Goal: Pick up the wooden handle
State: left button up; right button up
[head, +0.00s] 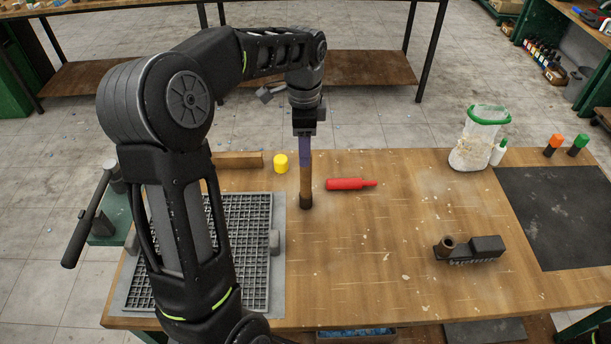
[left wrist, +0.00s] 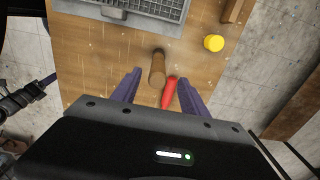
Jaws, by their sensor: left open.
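The wooden handle (head: 306,187) is a brown cylinder with a dark lower end. It stands upright on the workbench, right of the grid tray. It also shows in the left wrist view (left wrist: 157,70). My left gripper (head: 305,158) points down right over it, with its purple fingers open. In the left wrist view the handle appears between and ahead of the two spread fingertips (left wrist: 160,75). Whether the fingers reach down past its top is unclear.
A red bottle-shaped thing (head: 345,184) lies close to the right of the handle. A yellow cylinder (head: 281,164) stands behind it. The grid tray (head: 279,215) is left. The bench's front middle is clear.

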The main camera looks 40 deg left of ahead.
aim_at(306, 173)
pick_arm(q)
notch_tip(306, 173, down, 2)
jog(key=shift+f, duration=0.45)
jog(key=f+b, duration=0.3)
jog(key=f, duration=0.1)
jog(key=shift+d+f, duration=0.2)
jog(key=shift+r, duration=0.1)
jog(key=shift+c, duration=0.4)
grip_shut()
